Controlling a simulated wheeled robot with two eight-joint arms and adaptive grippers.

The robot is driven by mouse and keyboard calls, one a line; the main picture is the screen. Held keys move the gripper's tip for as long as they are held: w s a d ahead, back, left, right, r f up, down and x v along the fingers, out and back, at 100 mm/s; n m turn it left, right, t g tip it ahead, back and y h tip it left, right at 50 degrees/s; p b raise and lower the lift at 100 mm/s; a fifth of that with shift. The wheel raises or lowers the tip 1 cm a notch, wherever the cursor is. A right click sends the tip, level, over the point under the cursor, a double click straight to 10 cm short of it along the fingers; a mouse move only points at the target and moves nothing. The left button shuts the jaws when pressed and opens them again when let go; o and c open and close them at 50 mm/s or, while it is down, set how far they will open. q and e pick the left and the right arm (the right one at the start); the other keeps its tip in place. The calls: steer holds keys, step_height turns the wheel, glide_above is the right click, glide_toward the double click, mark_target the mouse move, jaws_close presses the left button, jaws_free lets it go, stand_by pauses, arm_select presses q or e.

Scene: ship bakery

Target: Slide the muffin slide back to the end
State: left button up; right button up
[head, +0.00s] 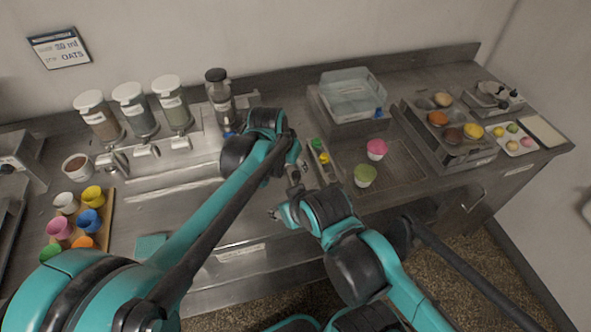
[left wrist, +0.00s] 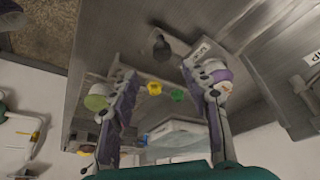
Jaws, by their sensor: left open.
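I cannot tell for sure which part is the muffin slide. My left gripper (head: 296,172) is open and empty, pointing down just left of this panel. A dark knob-like part (left wrist: 162,46) shows beyond the fingertips. My right gripper (head: 277,213) is low near the counter's front; its jaws are too small to judge.
A green cup (head: 365,175) and a pink cup (head: 376,149) stand right of the panel. A clear bin (head: 351,92) is behind. A muffin tray (head: 437,147) is at right. Dispensers (head: 134,110) and several coloured cups (head: 91,221) are at left. Bare counter lies front-centre.

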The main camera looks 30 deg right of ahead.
arm_select(q)
steer(key=v, duration=0.3)
steer(key=shift+a+r, duration=0.1)
steer(key=shift+r, duration=0.25)
steer(key=a+r+n+t+y+b, duration=0.15)
steer(key=a+n, duration=0.35)
steer(key=a, duration=1.6)
steer(key=s+a+f+n+t, duration=0.1)
steer(key=s+a+f+n, duration=0.1)
steer(key=s+a, duration=0.2)
steer(key=s+a+f+n+t+y+b, duration=0.1)
steer(key=s+a, duration=0.3)
steer(key=a, duration=0.6)
steer(key=s+a+f+n+t+y+b, duration=0.1)
steer(key=s+a+f+n, duration=0.2)
steer(key=a, duration=0.4)
steer(key=shift+s+a+f, duration=0.15)
steer(key=shift+s+f, duration=0.15)
steer(key=shift+s, duration=0.25)
